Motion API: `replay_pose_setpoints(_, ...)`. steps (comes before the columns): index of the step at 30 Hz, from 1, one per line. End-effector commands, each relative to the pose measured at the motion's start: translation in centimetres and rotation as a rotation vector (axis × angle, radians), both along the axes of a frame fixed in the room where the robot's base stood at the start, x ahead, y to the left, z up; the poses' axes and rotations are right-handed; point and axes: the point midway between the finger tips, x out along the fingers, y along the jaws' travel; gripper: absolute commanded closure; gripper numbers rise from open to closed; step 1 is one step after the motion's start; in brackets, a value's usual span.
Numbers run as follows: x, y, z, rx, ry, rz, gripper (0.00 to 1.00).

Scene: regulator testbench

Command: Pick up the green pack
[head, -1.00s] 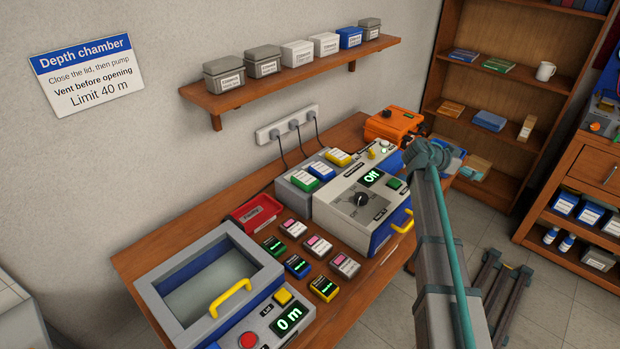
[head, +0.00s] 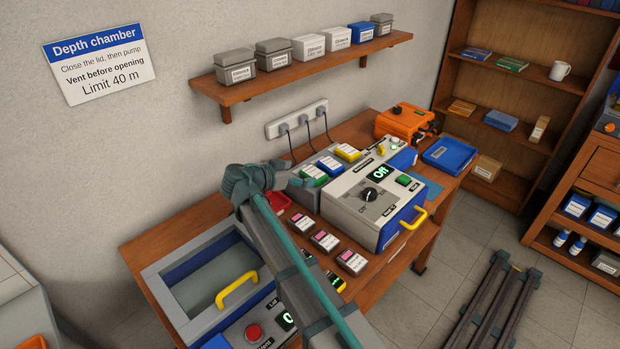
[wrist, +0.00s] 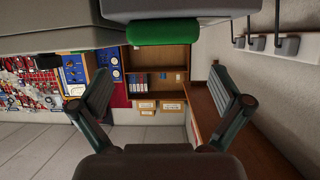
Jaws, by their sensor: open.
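The green pack (head: 314,173) sits at the left end of a row on the grey block, beside a blue pack (head: 328,165) and a yellow pack (head: 347,152). My gripper (head: 294,184) is just left of the green pack in the head view, with its fingers partly hidden against the grey block. In the wrist view, my gripper (wrist: 160,82) is open and empty, with a finger on each side. A rounded green end (wrist: 163,31), seemingly the green pack, shows at the top between them. I cannot tell whether the fingers touch it.
The grey test unit (head: 378,195) with a yellow handle stands right of the packs. The depth chamber (head: 178,268) and several small pink-labelled devices (head: 325,240) lie in front. A wall shelf (head: 300,68) with boxes hangs above. Plug cables run behind.

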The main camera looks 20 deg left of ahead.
Motion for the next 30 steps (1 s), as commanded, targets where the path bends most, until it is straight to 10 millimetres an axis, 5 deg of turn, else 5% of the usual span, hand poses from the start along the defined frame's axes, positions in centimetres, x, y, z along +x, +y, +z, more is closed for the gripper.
replay_pose_setpoints(21,5.3,-2.1,-3.2,-0.002,0.007,0.006,0.00)
replay_pose_setpoints(30,5.7,-2.4,-3.6,0.000,0.004,0.008,0.00)
